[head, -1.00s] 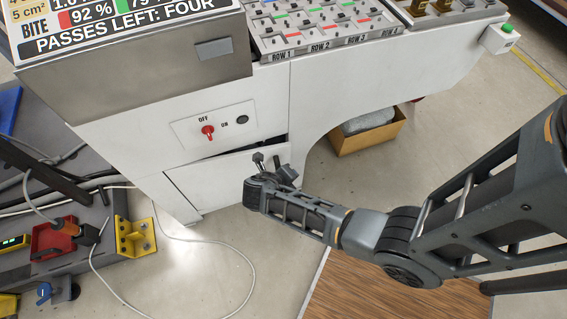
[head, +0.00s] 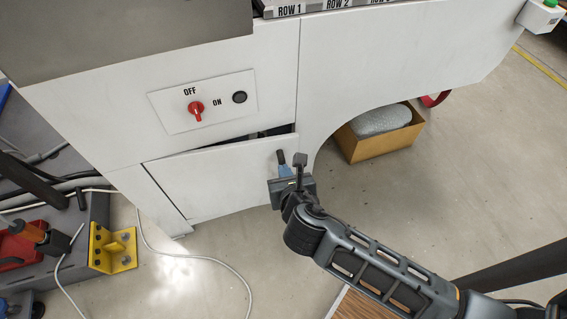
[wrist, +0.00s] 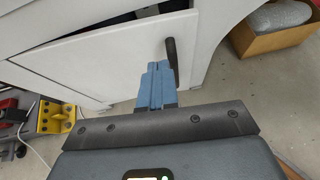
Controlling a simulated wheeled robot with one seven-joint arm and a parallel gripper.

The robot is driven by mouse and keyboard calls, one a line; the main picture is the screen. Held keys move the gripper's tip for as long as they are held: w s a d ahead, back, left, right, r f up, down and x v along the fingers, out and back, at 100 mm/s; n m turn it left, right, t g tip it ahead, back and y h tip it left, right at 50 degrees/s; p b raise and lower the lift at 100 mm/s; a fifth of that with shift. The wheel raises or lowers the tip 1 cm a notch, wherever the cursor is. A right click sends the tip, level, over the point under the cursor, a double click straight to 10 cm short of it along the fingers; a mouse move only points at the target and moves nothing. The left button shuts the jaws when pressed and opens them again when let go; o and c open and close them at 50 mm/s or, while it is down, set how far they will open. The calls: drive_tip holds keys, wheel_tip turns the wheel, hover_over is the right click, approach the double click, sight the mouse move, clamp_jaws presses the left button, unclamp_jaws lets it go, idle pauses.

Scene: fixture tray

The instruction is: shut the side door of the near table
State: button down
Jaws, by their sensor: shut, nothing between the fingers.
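The side door (head: 215,180) is a white panel low on the near table (head: 400,65), below the red switch. It stands ajar: a dark gap shows along its top edge, wider toward the right. It also shows in the wrist view (wrist: 100,60). A dark upright handle (wrist: 171,52) is near the door's right end. My gripper (head: 283,165) is in front of the door's right end, blue fingers shut and empty. In the wrist view the fingertips (wrist: 157,68) are just left of the handle; whether they touch handle or door I cannot tell.
A cardboard box (head: 375,143) with a grey bundle stands on the floor under the table's arch, right of the door. At the left are a yellow bracket (head: 112,248) and a white cable (head: 205,257). The floor before the door is otherwise clear.

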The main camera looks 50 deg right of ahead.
sight(274, 139)
drive_tip(key=x, duration=0.3)
drive_tip(key=b+x, duration=0.1)
drive_tip(key=x, duration=0.3)
drive_tip(key=r+b+x, duration=0.1)
drive_tip(key=x, duration=0.3)
drive_tip(key=shift+w+d, duration=0.8)
drive_tip(key=shift+w, duration=0.05)
drive_tip(key=shift+w, duration=0.1)
drive_tip(key=shift+w+d+r+p, duration=0.2)
drive_tip(key=shift+w+d+p, duration=0.4)
drive_tip(key=shift+w+d+f, duration=0.2)
drive_tip(key=shift+w+d, duration=0.15)
